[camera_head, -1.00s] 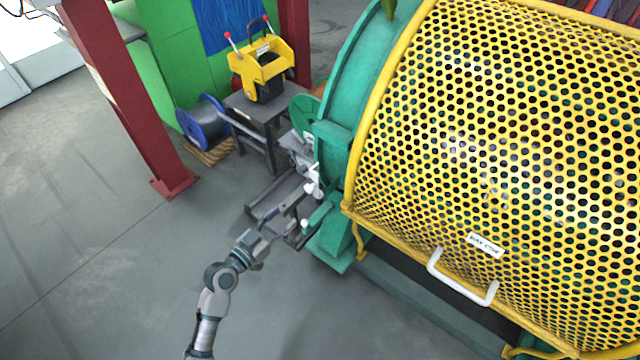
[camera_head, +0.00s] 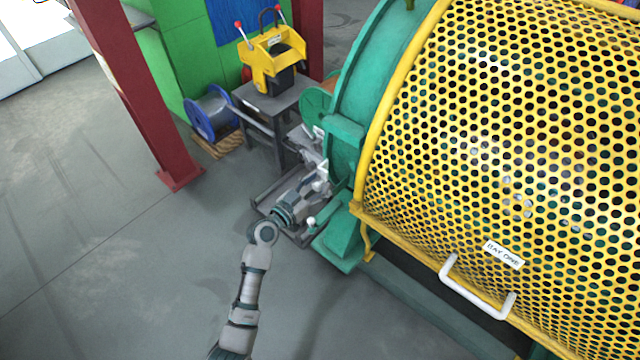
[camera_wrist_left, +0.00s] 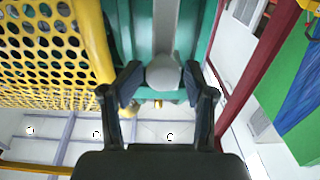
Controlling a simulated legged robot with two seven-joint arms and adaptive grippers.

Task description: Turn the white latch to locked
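My left gripper (camera_head: 314,183) reaches the machine's green end frame, beside the yellow perforated guard. In the left wrist view its two dark fingers (camera_wrist_left: 161,88) are open. A pale round knob (camera_wrist_left: 163,72) on a grey lever (camera_wrist_left: 166,25) sits between the fingertips; I cannot tell whether either finger touches it. In the head view white knobs show near the gripper, one lower one (camera_head: 311,221) just below it. The gripper and arm hide part of the latch area, so the latch's angle is unclear. My right gripper is not in view.
The yellow guard (camera_head: 480,130) with a white handle (camera_head: 477,290) fills the right side. A dark bench (camera_head: 268,105) holds a yellow device (camera_head: 272,60). A blue reel (camera_head: 212,115) and a red post (camera_head: 135,100) stand left. The floor at left is clear.

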